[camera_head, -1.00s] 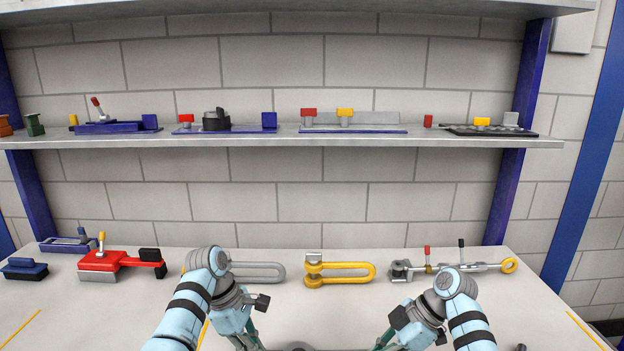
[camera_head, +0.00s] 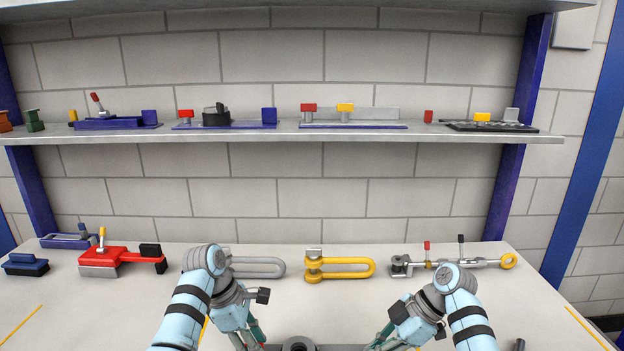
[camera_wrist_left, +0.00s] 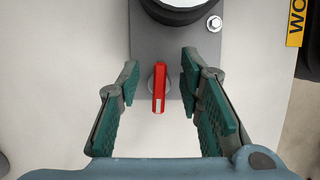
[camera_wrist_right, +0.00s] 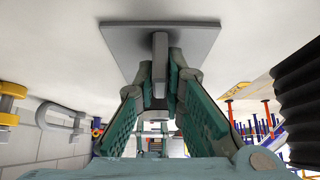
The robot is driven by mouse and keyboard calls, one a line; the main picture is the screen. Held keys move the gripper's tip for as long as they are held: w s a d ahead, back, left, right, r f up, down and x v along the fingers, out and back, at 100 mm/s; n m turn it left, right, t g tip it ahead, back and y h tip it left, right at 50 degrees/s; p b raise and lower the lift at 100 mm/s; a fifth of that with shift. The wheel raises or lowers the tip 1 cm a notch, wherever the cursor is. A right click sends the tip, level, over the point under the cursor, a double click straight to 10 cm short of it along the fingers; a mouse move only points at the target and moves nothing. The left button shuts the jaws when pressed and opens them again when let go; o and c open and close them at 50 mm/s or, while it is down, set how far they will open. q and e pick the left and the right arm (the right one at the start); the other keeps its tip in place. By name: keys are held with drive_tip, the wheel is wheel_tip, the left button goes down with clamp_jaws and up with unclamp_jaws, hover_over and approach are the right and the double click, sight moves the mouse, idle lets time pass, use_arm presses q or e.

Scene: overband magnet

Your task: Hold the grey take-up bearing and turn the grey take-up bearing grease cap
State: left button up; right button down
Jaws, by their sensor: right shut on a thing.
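The grey take-up bearing (camera_head: 298,346) shows only its round top at the bottom edge of the head view. In the left wrist view its grey base plate (camera_wrist_left: 146,50) carries a dark round housing, a bolt and a red winged piece with a white stripe, apparently the grease cap (camera_wrist_left: 159,88). My left gripper (camera_wrist_left: 158,78) is open, with its fingers on either side of the red cap and gaps to both. In the right wrist view my right gripper (camera_wrist_right: 159,88) is shut on an upright grey bar of the bearing (camera_wrist_right: 160,50), in front of a square grey plate.
Behind stand a red clamp-like tool (camera_head: 100,262), a grey shackle (camera_head: 260,267), a yellow shackle (camera_head: 340,268) and a turnbuckle-like rod (camera_head: 460,263). A shelf (camera_head: 300,137) with several fixtures runs above. The bench between them and my grippers is clear.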

use_arm(q)
drive_tip(key=v, duration=0.7)
drive_tip(key=shift+r, duration=0.2)
use_arm(e)
drive_tip(key=c, duration=1.6)
unclamp_jaws()
